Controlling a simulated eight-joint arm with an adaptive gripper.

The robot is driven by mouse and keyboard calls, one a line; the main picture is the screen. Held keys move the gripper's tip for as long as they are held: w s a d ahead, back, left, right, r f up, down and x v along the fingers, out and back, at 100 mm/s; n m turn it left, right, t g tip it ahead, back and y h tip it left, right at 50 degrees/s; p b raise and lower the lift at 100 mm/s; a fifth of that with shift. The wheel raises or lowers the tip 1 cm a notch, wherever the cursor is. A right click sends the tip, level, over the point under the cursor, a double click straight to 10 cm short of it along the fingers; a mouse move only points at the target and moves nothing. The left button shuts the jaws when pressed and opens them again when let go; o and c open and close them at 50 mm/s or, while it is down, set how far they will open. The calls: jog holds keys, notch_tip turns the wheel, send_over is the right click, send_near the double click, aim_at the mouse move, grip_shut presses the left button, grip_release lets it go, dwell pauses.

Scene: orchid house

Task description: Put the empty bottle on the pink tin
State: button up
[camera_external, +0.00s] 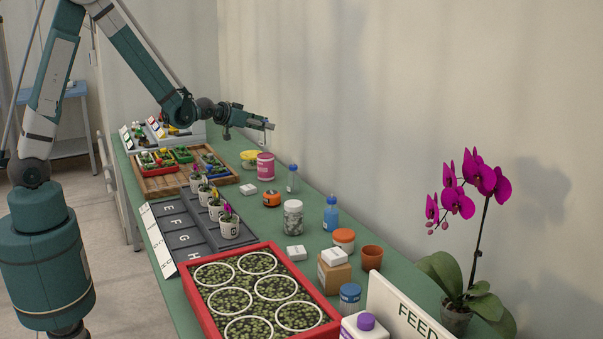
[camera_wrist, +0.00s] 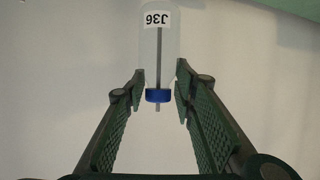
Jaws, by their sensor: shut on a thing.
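The empty bottle (camera_wrist: 160,50) is clear, with a blue cap, a thin tube inside and a label reading J36, upside down in the wrist view. My gripper (camera_wrist: 160,82) is shut on it near the cap and neck, one finger on each side. In the external view my gripper (camera_external: 269,126) is high above the far part of the bench, pointing right toward the wall; the held bottle is hard to make out there. The pink tin (camera_external: 265,167) stands upright on the bench below my gripper.
Beside the pink tin are a yellow-lidded tub (camera_external: 249,160) and another blue-capped clear bottle (camera_external: 293,181). An orange jar (camera_external: 271,199), a white block (camera_external: 248,189) and a pebble jar (camera_external: 293,219) stand nearer. A wooden tray (camera_external: 150,186) lies left; the wall is close behind.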

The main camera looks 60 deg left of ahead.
aim_at(265, 133)
jog(key=shift+f+b, duration=0.3)
jog(key=shift+f, duration=1.45)
jog(key=shift+f, duration=0.1)
jog(key=o, duration=0.8)
jog(key=shift+p+v, duration=0.7)
jog(key=shift+v, duration=5.35)
